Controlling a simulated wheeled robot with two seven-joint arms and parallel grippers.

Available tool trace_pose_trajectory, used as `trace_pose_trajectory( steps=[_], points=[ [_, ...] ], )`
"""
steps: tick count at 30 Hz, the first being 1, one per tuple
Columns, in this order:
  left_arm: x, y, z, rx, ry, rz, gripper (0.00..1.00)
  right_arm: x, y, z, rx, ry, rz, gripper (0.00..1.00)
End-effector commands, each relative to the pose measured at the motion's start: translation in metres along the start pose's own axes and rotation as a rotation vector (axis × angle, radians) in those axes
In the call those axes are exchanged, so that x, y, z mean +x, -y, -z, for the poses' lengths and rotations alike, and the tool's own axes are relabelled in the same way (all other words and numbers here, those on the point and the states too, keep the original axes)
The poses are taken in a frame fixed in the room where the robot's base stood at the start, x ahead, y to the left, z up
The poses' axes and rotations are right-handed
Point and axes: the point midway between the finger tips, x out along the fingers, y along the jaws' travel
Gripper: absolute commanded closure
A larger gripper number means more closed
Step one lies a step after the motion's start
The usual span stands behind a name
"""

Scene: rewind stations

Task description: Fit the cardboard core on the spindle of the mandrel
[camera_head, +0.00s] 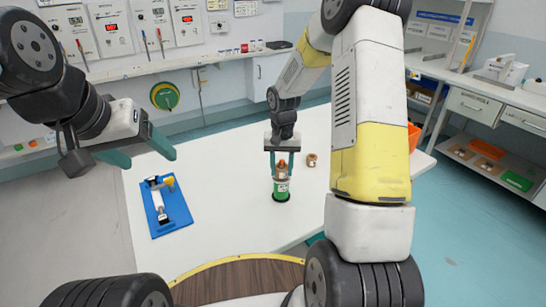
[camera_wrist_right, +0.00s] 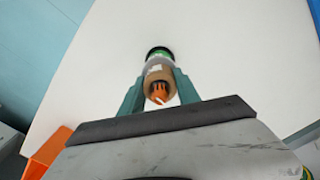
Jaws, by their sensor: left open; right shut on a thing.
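The mandrel (camera_head: 281,196) stands upright on the white table, with a green body, a pale label and a dark base. Its green base also shows in the right wrist view (camera_wrist_right: 158,52). My right gripper (camera_head: 282,172) points down over it and is shut on the brown cardboard core (camera_wrist_right: 158,74). The orange pronged spindle tip (camera_wrist_right: 158,93) shows inside the core's near opening, so the core is around it. The fingers hide the core's sides, and I cannot tell whether it is fully seated. My left gripper (camera_head: 146,155) is open and empty, left of the mandrel.
A small brown ring-shaped piece (camera_head: 311,160) lies right of the mandrel. A blue tray (camera_head: 182,219) with a white and yellow tool lies at the table's left. An orange bin (camera_head: 413,137) is beyond my right arm. The white table (camera_head: 238,215) is clear between tray and mandrel.

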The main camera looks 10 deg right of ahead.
Motion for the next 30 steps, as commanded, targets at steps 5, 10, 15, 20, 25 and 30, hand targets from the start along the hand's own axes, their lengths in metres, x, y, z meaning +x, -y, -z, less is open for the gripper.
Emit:
trace_pose_trajectory(
  steps=[5,10,15,20,25,30],
  points=[
    [0.000,0.000,0.000,0.000,0.000,0.000,0.29,0.003,0.000,0.000,0.000,0.001,0.000,0.99],
    [0.000,0.000,0.000,0.000,0.000,0.000,0.29,0.002,0.000,0.000,0.000,0.000,0.000,0.40],
    [0.000,0.000,0.000,0.000,0.000,0.000,0.29,0.002,0.000,0.000,0.000,0.000,0.000,0.40],
    [0.000,0.000,0.000,0.000,0.000,0.000,0.29,-0.002,0.000,0.001,0.000,-0.002,0.000,0.40],
    [0.000,0.000,0.000,0.000,0.000,0.000,0.29,-0.028,0.000,0.002,0.001,-0.006,0.001,0.40],
    [0.000,0.000,0.000,0.000,0.000,0.000,0.29,-0.066,0.001,0.001,0.000,-0.006,0.002,0.40]
  ],
)
